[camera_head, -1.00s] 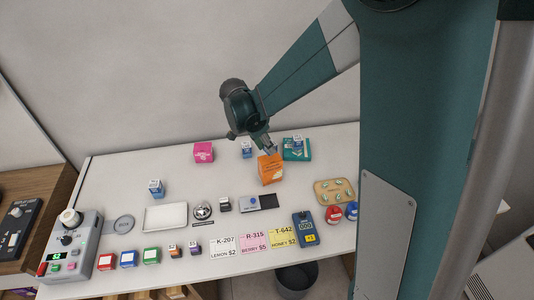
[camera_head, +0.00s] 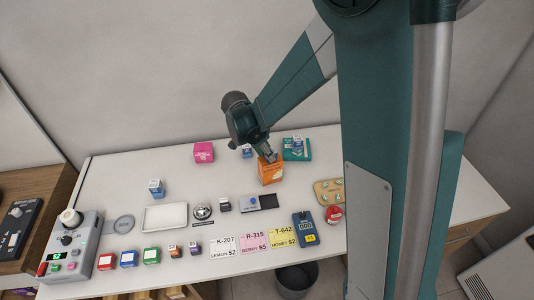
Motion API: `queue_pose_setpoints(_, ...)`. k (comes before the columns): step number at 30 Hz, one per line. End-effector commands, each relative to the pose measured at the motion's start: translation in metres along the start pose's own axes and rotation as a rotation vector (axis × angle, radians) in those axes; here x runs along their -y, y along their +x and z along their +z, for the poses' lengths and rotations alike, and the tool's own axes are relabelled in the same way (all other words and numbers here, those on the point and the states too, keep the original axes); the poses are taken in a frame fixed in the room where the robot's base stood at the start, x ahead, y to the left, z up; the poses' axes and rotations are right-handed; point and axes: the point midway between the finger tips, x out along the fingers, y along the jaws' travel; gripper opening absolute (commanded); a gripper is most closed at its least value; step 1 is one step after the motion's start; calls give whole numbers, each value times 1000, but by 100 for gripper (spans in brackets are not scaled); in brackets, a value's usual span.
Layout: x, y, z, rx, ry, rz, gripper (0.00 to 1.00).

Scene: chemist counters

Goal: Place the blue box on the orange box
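The orange box (camera_head: 271,174) stands upright on the back half of the white counter, right of centre. My gripper (camera_head: 271,158) points down at its top edge and covers part of it. Whether they touch cannot be told, and the fingers are too small to show a grasp. Several blue-and-white boxes are in view. One small blue box (camera_head: 156,188) stands alone at the left. Another blue box (camera_head: 247,153) stands just left of my gripper, partly hidden by it. A third blue box (camera_head: 297,141) is at the teal box (camera_head: 300,154) at the back right.
A pink box (camera_head: 204,152) stands at the back left. A white tray (camera_head: 165,217), a wooden tray (camera_head: 326,197), price cards (camera_head: 254,243) and small coloured boxes (camera_head: 128,259) fill the front. The counter (camera_head: 115,190) is clear around the left blue box.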

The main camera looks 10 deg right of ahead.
Motion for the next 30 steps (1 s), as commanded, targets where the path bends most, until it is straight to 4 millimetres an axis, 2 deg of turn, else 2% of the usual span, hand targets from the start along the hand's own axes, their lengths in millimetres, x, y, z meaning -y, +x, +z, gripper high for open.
queue_pose_setpoints(9, 0, 4, 2, 0, 0, 0, 12)
queue_pose_setpoints(10, 0, 3, 1, 0, 0, 0, 29)
queue_pose_setpoints(13, 0, 2, 1, 0, 0, 0, 40)
queue_pose_setpoints(30, 0, -4, 0, 0, 0, 0, 40)
